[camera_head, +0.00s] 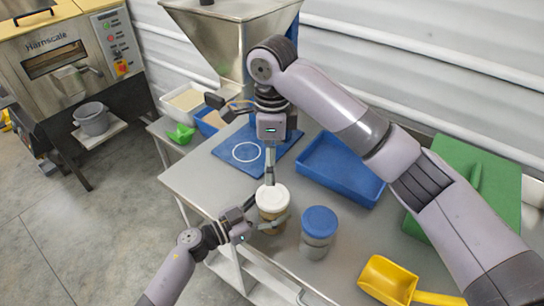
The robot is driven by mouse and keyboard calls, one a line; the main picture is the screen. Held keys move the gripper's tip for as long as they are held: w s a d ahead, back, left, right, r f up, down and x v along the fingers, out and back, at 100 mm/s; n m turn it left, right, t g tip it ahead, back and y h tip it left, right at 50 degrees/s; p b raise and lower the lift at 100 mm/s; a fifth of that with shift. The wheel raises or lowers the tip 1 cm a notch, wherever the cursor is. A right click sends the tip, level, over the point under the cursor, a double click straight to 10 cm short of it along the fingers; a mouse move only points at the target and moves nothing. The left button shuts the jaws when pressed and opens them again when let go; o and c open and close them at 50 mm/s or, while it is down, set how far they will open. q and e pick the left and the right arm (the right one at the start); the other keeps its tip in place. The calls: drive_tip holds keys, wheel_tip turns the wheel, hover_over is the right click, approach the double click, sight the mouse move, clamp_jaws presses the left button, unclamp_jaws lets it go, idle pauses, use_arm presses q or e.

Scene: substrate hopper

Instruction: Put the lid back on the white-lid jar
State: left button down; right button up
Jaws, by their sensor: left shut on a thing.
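The white-lid jar (270,222) stands on the steel table near its front edge. Its white lid (272,197) sits over the mouth and looks level; whether it is seated cannot be told. My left gripper (276,221) comes in from the lower left and is shut on the jar's body, one finger showing across its near right side. My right gripper (270,178) points down from above, its fingers at the far edge of the lid. The fingers overlap in the view, so their opening and any contact with the lid are unclear.
A blue-lid jar (319,232) stands close to the right. Behind are a blue tray (345,168), a blue mat (225,152) with a white ring and a steel hopper (228,40). A yellow scoop (388,280) and a green board (497,182) lie to the right.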

use_arm(q)
drive_tip(key=shift+c, duration=1.6)
unclamp_jaws()
drive_tip(key=v, duration=1.2)
drive_tip(key=shift+f, duration=0.1)
